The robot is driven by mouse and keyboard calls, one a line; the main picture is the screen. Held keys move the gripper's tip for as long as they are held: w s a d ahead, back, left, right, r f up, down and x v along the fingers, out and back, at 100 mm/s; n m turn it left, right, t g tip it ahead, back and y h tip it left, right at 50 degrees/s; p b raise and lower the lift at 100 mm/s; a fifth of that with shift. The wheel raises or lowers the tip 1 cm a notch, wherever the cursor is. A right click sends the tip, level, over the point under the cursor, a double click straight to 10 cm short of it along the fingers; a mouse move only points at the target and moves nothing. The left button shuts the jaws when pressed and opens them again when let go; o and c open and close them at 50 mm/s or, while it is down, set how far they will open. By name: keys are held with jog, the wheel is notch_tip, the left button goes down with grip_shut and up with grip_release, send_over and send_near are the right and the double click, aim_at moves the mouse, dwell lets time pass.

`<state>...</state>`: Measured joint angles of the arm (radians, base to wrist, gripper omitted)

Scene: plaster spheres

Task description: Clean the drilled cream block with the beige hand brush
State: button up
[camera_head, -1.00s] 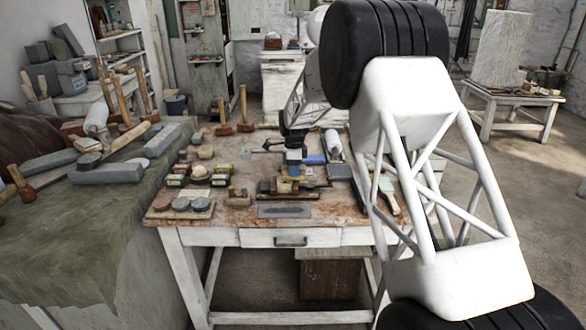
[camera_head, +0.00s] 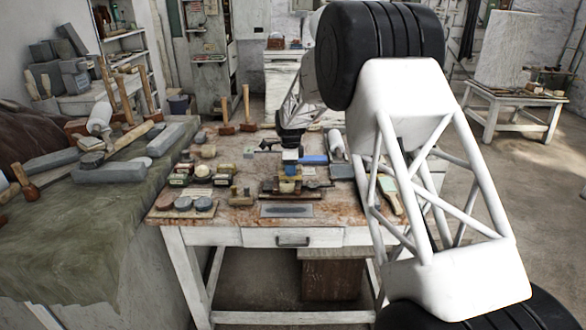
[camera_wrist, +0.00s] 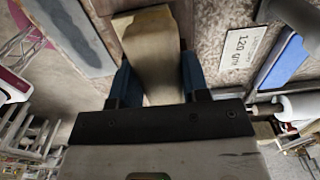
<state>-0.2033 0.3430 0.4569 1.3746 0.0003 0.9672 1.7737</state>
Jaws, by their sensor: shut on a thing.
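My gripper (camera_wrist: 157,72) shows in the wrist view, with its two blue fingers shut on a beige piece, which I take to be the hand brush (camera_wrist: 152,62). The brush lies between the fingers and reaches toward the top of the picture. Its bristles cannot be made out. In the head view my gripper (camera_head: 291,157) is small, over the middle of the worktable (camera_head: 228,212), above a cluster of small blocks and trays. I cannot pick out the drilled cream block with certainty; small cream and tan pieces there are partly hidden by the gripper.
A grey plate (camera_head: 287,210) lies at the table's front. Round grey discs (camera_head: 194,204) sit at the front left, with small boxes (camera_head: 190,178) behind. A blue box (camera_head: 313,159) and a white roll (camera_head: 335,143) are right of the gripper. Mallets (camera_head: 246,110) stand behind.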

jog(key=shift+a, duration=0.15)
jog(key=shift+a, duration=0.95)
jog(key=shift+d, duration=0.1)
dwell(0.4)
jog(key=shift+d, duration=1)
jog(key=shift+d, duration=1.1)
jog(key=shift+a, duration=0.1)
